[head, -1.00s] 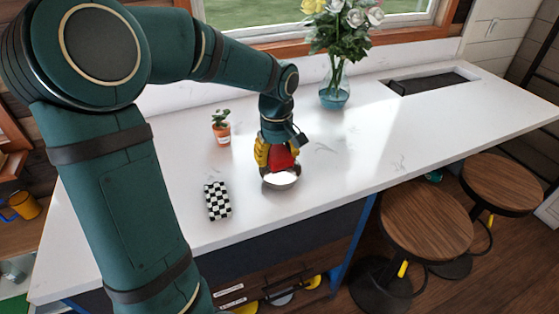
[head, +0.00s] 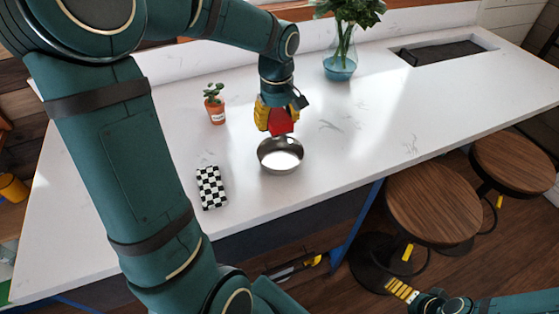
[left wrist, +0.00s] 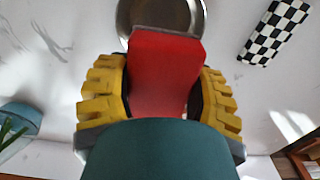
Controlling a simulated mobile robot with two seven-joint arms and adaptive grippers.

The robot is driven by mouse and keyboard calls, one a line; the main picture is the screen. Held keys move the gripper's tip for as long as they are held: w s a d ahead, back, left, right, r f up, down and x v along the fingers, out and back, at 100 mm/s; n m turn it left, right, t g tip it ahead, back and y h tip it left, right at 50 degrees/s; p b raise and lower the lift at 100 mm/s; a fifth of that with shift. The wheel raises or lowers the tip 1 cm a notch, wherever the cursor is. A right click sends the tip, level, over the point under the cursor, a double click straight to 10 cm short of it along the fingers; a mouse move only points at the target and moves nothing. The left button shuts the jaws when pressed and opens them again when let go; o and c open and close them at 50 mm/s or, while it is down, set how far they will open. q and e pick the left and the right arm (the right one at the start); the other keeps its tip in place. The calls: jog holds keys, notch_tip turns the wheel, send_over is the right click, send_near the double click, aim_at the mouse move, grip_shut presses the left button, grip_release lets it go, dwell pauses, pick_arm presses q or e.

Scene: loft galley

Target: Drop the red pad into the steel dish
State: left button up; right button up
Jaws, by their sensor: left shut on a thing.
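My left gripper (head: 277,130) is shut on the red pad (head: 281,122), with a yellow finger on each side of it. The round steel dish (head: 265,161) stands on the white counter, just below and in front of the pad in the head view. The pad appears above the dish and apart from it; the exact height is hard to tell. In the left wrist view the pad (left wrist: 165,72) fills the middle between the fingers and hides part of the dish (left wrist: 126,14). My right gripper (head: 402,291) shows small at the lower right, away from the counter; its opening is unclear.
A black-and-white checkered block (head: 211,188) lies left of the dish. A potted succulent (head: 216,113) stands behind it. A glass vase (head: 340,66) with flowers and a sink (head: 450,53) are farther back. Wooden stools (head: 432,204) stand at the front right. The counter right of the dish is clear.

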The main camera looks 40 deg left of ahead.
pick_arm(q)
jog(key=shift+f+b, duration=1.1)
jog(key=shift+f, duration=0.75)
jog(key=o, duration=1.2)
jog(key=shift+r, duration=0.2)
notch_tip(320, 180, up, 12)
jog(key=shift+f, duration=0.15)
